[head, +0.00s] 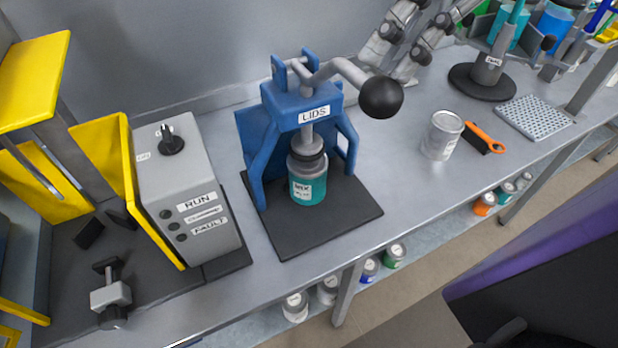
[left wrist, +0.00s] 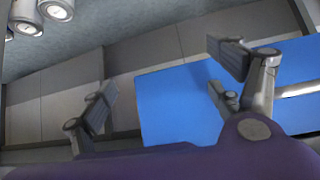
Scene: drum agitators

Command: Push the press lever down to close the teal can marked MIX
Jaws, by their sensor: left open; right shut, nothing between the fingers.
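The blue press (head: 270,150), marked LIDS, stands on a dark base plate on the bench. The teal can (head: 309,192), with a label that looks like MIX, stands upright under its ram, a grey lid at its top. I cannot tell whether the lid is fully seated. The press lever (head: 340,68) reaches right from the top of the press and ends in a black ball (head: 381,97). My right gripper (head: 390,62) is shut and empty, behind the ball; contact is unclear. My left gripper (left wrist: 160,85) is open and empty in the left wrist view, away from the press.
A grey machine (head: 185,195) with RUN and FAULT labels and a yellow guard (head: 105,150) stands left of the press. A silver can (head: 442,135), an orange-handled brush (head: 484,138) and a perforated mat (head: 533,118) lie right. Several cans stand on the lower shelf (head: 420,262).

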